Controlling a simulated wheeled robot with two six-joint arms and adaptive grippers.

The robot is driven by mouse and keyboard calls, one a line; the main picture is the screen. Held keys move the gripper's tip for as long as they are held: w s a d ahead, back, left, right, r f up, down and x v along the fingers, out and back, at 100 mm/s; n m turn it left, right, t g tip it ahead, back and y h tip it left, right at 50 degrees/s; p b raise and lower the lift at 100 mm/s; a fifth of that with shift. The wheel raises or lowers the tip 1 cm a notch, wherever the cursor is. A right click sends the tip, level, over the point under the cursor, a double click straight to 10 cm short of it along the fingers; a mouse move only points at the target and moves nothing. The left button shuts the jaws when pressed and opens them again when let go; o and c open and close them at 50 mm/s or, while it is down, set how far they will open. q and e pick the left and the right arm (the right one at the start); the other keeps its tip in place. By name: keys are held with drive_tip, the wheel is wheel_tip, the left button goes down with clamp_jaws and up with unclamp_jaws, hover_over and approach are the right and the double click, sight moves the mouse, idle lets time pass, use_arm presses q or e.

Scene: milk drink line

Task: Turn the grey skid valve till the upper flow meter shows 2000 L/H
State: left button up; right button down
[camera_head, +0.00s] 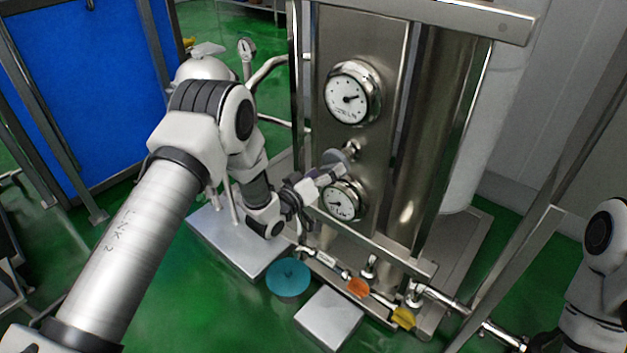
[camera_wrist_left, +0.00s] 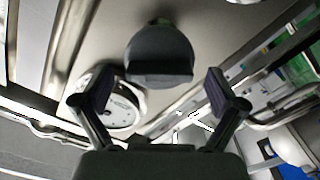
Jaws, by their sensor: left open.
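The grey valve (camera_head: 334,157) is a round grey knob on a short metal stem, on the steel panel between two round dials. The upper flow meter (camera_head: 347,97) has a white face and its needle points right; its figures are too small to read. The lower meter (camera_head: 340,201) is partly hidden by my gripper. My left gripper (camera_head: 328,177) is open close to the valve. In the left wrist view the dark grey knob (camera_wrist_left: 160,55) is ahead of and between the spread fingers (camera_wrist_left: 165,92), apparently not gripped. A round meter (camera_wrist_left: 122,108) shows partly behind one finger.
A steel column (camera_head: 440,130) stands right of the panel. A white-topped pump (camera_head: 205,67) stands behind my left arm. My right arm (camera_head: 600,265) is at the right edge.

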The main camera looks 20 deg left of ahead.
use_arm(q)
drive_tip(key=v, duration=1)
drive_tip(key=shift+r, duration=0.1)
drive_tip(key=s+d+f+g+y+p, duration=0.2)
drive_tip(key=s+d+f+g+p, duration=0.15)
drive_tip(key=s+f+g, duration=0.6)
drive_tip(key=s+a+f+m+g+y, duration=0.1)
drive_tip(key=s+f+g, duration=0.1)
drive_tip(key=s, duration=0.6)
drive_tip(key=s+a+f+m+g+y, duration=0.1)
drive_tip(key=s+a+f+g, duration=0.1)
drive_tip(key=s, duration=0.7)
drive_tip(key=s+a+f+g+y+p, duration=0.1)
drive_tip(key=s+f+g+y, duration=0.1)
drive_tip(key=s, duration=0.7)
wheel_tip(320, 180, down, 2)
drive_tip(key=shift+s+a+f+m+g, duration=0.15)
drive_tip(key=shift+a+m+g, duration=0.2)
drive_tip(key=shift+g, duration=0.4)
